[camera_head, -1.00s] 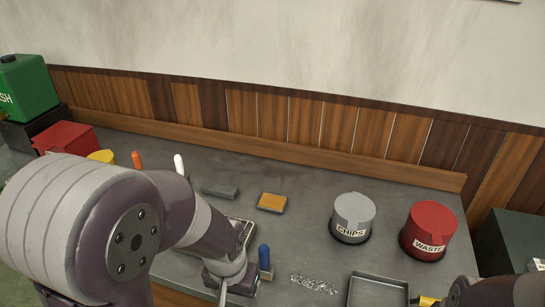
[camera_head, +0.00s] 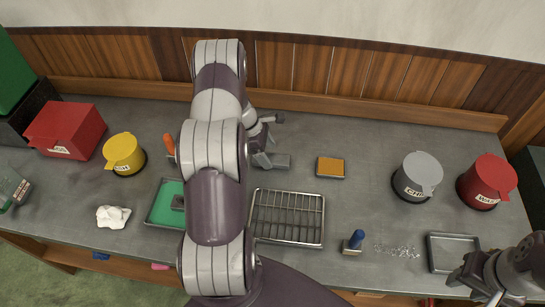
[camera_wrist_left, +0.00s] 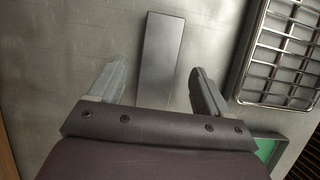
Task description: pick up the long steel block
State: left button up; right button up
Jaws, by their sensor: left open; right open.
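The long steel block (camera_head: 281,161) is a plain dark grey bar lying flat on the grey bench, partly hidden by my left arm in the head view. In the left wrist view the block (camera_wrist_left: 161,60) lies lengthwise between the two fingers, with a gap on each side. My left gripper (camera_head: 268,140) is open and empty at the block; its fingers (camera_wrist_left: 160,70) show well apart in the wrist view. My right gripper (camera_head: 490,292) is at the lower right corner, far from the block.
A wire rack (camera_head: 288,218) stands in front of the block, with a green-lined tray (camera_head: 161,205) to its left. An orange-topped block (camera_head: 330,167) lies to the right. A blue-handled brush (camera_head: 355,240), metal shavings (camera_head: 397,250) and an empty tray (camera_head: 452,240) are further right.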

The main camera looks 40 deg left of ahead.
aim_at(271, 160)
pick_arm(q)
jog(key=f, duration=0.2)
jog(key=shift+w+d+f, duration=0.1)
jog(key=shift+w+f, duration=0.1)
jog(key=shift+f, duration=0.1)
jog(key=shift+d, duration=0.2)
jog(key=shift+c, duration=0.9)
jog(key=shift+r, duration=0.1)
grip_shut()
jog(key=shift+a+r, duration=0.1)
